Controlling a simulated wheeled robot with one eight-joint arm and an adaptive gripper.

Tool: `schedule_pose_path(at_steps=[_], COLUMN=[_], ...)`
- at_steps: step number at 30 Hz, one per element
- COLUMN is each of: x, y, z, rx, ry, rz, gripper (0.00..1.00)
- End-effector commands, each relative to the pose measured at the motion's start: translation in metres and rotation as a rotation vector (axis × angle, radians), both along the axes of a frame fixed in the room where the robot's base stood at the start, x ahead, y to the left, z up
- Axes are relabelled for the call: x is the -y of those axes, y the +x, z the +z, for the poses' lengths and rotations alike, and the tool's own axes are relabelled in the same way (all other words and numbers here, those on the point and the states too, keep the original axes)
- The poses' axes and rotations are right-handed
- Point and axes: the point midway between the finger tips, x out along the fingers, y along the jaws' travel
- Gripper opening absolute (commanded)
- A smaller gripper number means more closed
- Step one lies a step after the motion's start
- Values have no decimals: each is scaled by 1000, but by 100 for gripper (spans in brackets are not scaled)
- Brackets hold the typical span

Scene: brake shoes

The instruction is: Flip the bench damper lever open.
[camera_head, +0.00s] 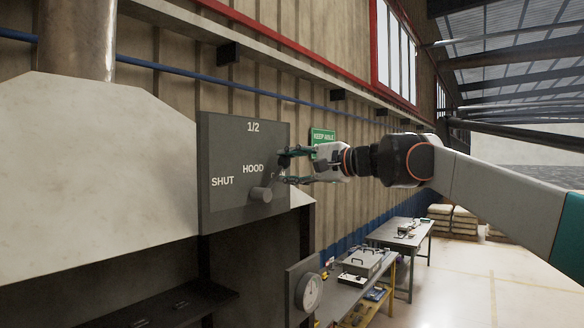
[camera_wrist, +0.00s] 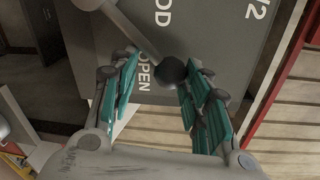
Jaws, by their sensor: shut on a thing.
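A grey lever plate (camera_head: 226,140) marked HOOD, 1/2 and SHUT stands at the middle left; its OPEN mark shows in the wrist view. No plate marked bench shows. The hood lever turns on a round grey hub (camera_head: 261,194). In the wrist view its grey rod (camera_wrist: 133,30) slants between the words HOOD and OPEN and ends in a dark ball knob (camera_wrist: 172,70), just beyond the OPEN word. My gripper (camera_head: 287,169) is shut on this knob, which lies against the right finger in the wrist view (camera_wrist: 160,88). The fingers partly hide OPEN in the head view.
A pale hood (camera_head: 95,150) with a metal flue (camera_head: 78,35) fills the left. A dial gauge (camera_head: 309,292) stands below the plate. Workbenches (camera_head: 425,240) with equipment line the wall behind. Open floor (camera_head: 490,290) lies at the right.

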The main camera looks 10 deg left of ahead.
Motion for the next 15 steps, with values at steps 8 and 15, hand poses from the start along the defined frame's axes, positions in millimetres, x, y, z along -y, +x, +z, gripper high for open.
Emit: schedule_pose_path(at_steps=[8, 15], x=[-2, -1], y=[-3, -1], z=[-5, -3], rx=[0, 1], ry=[-9, -7], rz=[10, 7], gripper=[68, 68])
